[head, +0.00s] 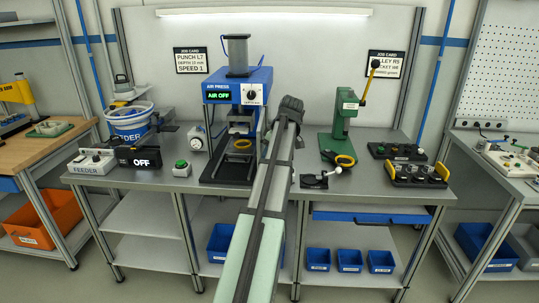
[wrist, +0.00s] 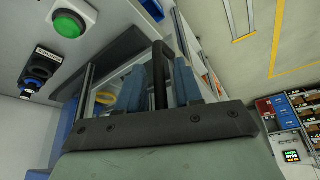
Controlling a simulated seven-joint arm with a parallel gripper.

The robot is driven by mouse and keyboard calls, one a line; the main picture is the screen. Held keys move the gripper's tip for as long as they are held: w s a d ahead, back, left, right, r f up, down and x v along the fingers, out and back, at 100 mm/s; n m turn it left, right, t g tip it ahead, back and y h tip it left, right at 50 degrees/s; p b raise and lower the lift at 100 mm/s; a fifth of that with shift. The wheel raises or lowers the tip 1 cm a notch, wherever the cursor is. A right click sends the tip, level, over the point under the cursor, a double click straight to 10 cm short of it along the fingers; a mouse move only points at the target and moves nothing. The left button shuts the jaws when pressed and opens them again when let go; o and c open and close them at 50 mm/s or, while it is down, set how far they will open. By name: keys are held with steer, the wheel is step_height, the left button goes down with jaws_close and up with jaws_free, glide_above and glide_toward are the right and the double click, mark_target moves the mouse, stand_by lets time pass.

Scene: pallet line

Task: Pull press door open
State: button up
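The air press (head: 238,85) has a blue head reading AIR OFF and stands on the middle of the bench. Its door is hard to make out in the head view, where my arm covers the press's right side. My gripper (head: 290,106) is at that right front side. In the wrist view, a dark upright door handle (wrist: 160,75) stands between the two blue-grey fingers of my gripper (wrist: 163,82). The fingers look apart, with a narrow gap to the bar. Contact is not clear. A yellow ring (wrist: 104,98) lies inside the press, beyond the fingers.
Bench space in front of the press is partly free.

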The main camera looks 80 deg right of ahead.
steer(key=v, duration=1.3)
steer(key=shift+s+a+r, duration=0.1)
steer(key=shift+r, duration=0.3)
